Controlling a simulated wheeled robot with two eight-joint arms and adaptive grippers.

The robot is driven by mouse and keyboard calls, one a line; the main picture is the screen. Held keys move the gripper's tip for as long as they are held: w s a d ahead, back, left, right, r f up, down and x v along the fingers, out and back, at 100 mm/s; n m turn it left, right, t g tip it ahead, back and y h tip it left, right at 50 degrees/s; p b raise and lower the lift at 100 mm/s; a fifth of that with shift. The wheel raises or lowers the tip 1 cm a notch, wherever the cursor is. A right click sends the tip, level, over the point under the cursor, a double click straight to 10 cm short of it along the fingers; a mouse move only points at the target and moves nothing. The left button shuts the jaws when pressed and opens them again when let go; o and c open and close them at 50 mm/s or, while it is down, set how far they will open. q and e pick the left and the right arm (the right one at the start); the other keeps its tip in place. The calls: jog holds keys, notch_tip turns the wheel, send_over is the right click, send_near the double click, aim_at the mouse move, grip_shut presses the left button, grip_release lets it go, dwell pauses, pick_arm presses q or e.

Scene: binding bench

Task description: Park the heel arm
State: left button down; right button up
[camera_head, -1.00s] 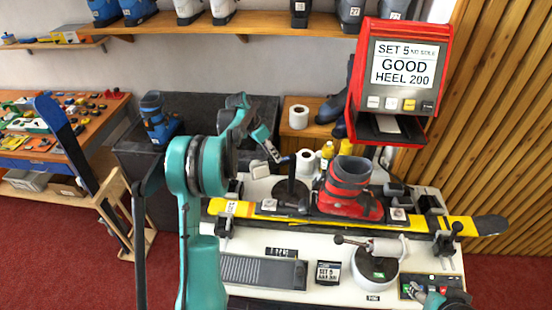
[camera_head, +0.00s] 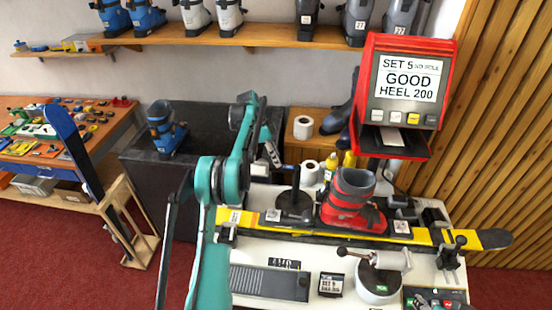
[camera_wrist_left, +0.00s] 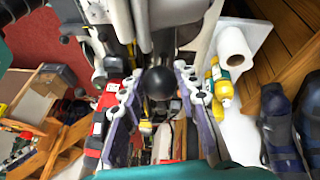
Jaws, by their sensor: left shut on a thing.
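The heel arm (camera_head: 295,184) shows as a dark upright post on a round black base, left of the red boot (camera_head: 350,201) on the bench. My left gripper (camera_head: 274,156) is at the post's upper left in the head view. In the left wrist view a black ball knob (camera_wrist_left: 160,82) sits between the fingers, and the gripper is shut on this heel arm knob. The fingers hide part of the shaft. The display (camera_head: 408,78) reads "GOOD HEEL 200".
A yellow ski (camera_head: 448,237) runs across the bench under the boot. In front are a grey ribbed pad (camera_head: 268,281), a small sign (camera_head: 331,284) and a white round unit with a lever (camera_head: 378,280). Paper rolls (camera_head: 310,171) and yellow bottles (camera_head: 347,160) stand behind the post.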

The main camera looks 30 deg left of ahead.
pick_arm(q)
jog(key=c, duration=1.1)
grip_release()
jog(key=shift+w, duration=0.1)
jog(key=v, duration=0.7)
jog(key=shift+a+r, duration=0.15)
jog(key=shift+r, duration=0.05)
